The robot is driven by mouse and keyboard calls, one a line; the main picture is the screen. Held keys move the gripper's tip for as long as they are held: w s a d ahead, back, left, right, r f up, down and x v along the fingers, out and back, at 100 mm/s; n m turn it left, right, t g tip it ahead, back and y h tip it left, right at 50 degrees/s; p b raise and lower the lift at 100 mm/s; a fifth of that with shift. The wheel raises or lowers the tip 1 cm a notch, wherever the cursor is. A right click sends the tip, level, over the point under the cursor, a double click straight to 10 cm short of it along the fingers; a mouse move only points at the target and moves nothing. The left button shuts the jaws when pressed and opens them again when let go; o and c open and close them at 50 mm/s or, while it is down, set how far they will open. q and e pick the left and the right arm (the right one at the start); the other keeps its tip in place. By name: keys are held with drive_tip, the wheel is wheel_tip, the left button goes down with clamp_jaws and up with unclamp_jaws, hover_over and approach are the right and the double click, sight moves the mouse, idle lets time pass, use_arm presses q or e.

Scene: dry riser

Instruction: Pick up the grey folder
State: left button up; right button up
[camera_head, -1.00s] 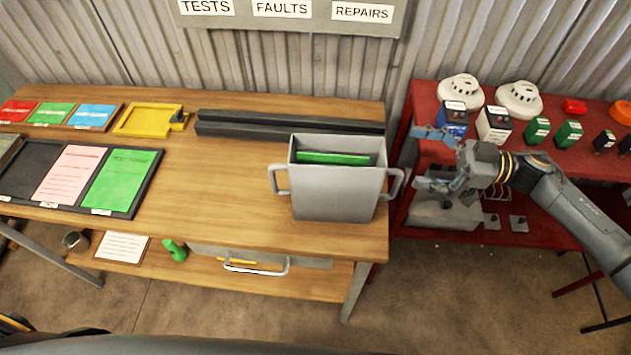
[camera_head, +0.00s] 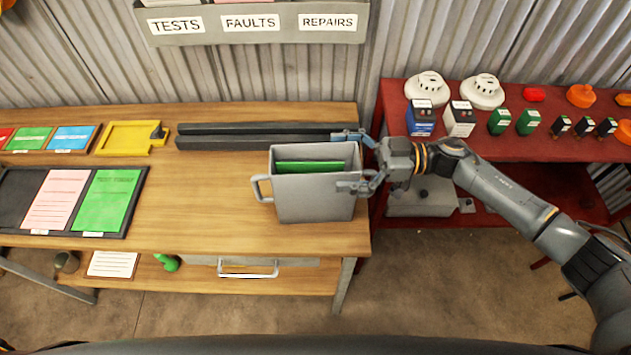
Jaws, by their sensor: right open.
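The grey folder (camera_head: 312,200) is a box-like holder with an open top and side handles, standing upright on the right end of the wooden table (camera_head: 215,215). A green sheet or card (camera_head: 310,166) shows inside it. Its left handle (camera_head: 261,188) is in plain view; its right handle is mostly hidden by my gripper. My right gripper (camera_head: 352,162) is open at the folder's right side, one finger behind and one in front of the right handle area. I cannot tell if it touches. My left gripper is not in view.
Black rails (camera_head: 235,136) lie behind the folder. A yellow tray (camera_head: 130,138) and a black board (camera_head: 128,205) with pink and green sheets are at left. A red table (camera_head: 560,148) with detectors and small boxes stands at right. A labelled wall rack (camera_head: 250,36) hangs above.

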drive_tip(key=shift+a, duration=1.25)
drive_tip(key=shift+d, duration=0.1)
drive_tip(key=c, duration=0.3)
drive_tip(key=shift+r, duration=0.1)
drive_tip(key=c, duration=1.5)
